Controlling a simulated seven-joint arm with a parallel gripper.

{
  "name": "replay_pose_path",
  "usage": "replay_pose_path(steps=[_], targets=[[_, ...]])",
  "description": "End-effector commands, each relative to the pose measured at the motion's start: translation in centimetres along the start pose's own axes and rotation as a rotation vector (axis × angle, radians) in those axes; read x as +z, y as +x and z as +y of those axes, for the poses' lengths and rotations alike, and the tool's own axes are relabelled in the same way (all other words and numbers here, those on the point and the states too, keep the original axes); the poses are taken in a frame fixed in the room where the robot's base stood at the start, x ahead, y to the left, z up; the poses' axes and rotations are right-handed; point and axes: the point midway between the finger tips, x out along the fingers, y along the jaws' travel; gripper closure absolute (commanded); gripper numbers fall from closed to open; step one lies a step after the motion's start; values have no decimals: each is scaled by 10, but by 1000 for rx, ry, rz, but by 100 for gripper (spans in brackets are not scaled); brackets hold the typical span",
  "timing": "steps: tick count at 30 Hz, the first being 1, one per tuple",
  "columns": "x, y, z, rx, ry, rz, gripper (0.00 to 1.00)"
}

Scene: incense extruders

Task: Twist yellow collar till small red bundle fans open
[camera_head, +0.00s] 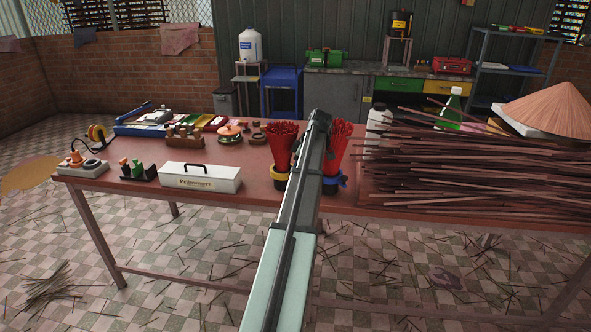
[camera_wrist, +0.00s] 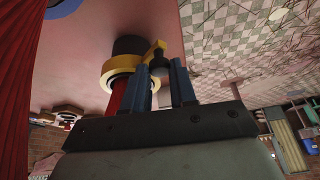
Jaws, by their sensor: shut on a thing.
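The yellow collar (camera_head: 279,177) sits around the foot of the left red bundle (camera_head: 281,143) on the table. That bundle stands upright and is wider at its top than at the collar. In the wrist view, the yellow collar (camera_wrist: 112,78) rings a dark base, with a strip of red bundle (camera_wrist: 119,98) below it. My gripper (camera_wrist: 167,66) is shut on the collar's handle (camera_wrist: 160,62), a dark knob on a yellow arm, between the blue fingers. In the head view my arm hides the gripper and the handle.
A second red bundle (camera_head: 340,148) stands close by on the right, in a blue collar (camera_head: 342,180). A heap of long dark sticks (camera_head: 450,165) covers the table's right side. A white toolbox (camera_head: 201,179) stands to the left.

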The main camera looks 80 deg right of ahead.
Motion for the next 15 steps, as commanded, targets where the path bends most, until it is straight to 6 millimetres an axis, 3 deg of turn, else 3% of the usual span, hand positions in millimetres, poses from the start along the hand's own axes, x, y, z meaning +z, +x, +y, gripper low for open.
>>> replay_pose_path(steps=[8, 9, 15], targets=[[0, 0, 0, 1, 0, 0, 100], [0, 0, 0, 1, 0, 0, 73], [0, 0, 0, 1, 0, 0, 54]])
